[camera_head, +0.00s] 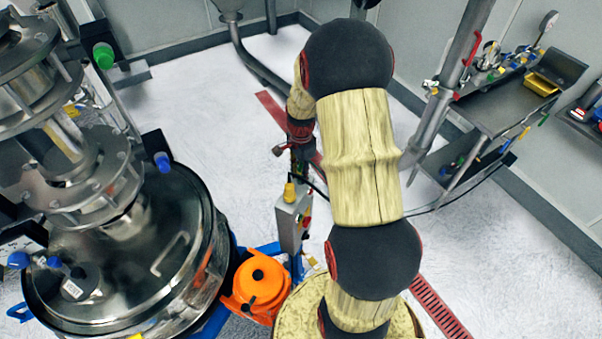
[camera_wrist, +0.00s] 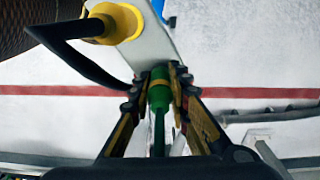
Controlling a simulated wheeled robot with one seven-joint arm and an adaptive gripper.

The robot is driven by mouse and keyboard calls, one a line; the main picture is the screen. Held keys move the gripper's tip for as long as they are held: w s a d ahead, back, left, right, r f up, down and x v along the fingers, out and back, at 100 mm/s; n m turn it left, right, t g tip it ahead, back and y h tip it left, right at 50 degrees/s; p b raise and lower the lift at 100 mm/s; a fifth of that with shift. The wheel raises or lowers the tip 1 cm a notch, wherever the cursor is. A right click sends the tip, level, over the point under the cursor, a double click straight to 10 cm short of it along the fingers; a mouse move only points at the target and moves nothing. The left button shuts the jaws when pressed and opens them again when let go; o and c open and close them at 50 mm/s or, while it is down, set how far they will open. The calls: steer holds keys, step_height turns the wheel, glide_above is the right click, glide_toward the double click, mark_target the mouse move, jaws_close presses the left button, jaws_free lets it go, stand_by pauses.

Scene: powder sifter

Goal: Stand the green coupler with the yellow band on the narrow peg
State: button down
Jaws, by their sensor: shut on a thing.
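My gripper (camera_wrist: 160,84) is shut on the green coupler (camera_wrist: 159,98) in the wrist view. A yellow-orange band shows across the coupler near the fingertips. The fingers hide the coupler's sides, and its far end is over or beside a grey box. In the head view my arm bends over at the top and comes down above the grey control box; the coupler cannot be made out there. I cannot pick out the narrow peg with certainty in either view.
The grey control box (camera_head: 291,222) with a yellow knob (camera_head: 290,192) stands below my gripper; the knob (camera_wrist: 118,22) and a black cable are close in the wrist view. A steel sifter (camera_head: 180,225) and orange part (camera_head: 257,284) are left. A tool bench (camera_head: 500,100) stands right.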

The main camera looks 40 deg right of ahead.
steer(key=shift+f, duration=0.15)
steer(key=c, duration=1.6)
jaws_free()
step_height(320, 180, up, 12)
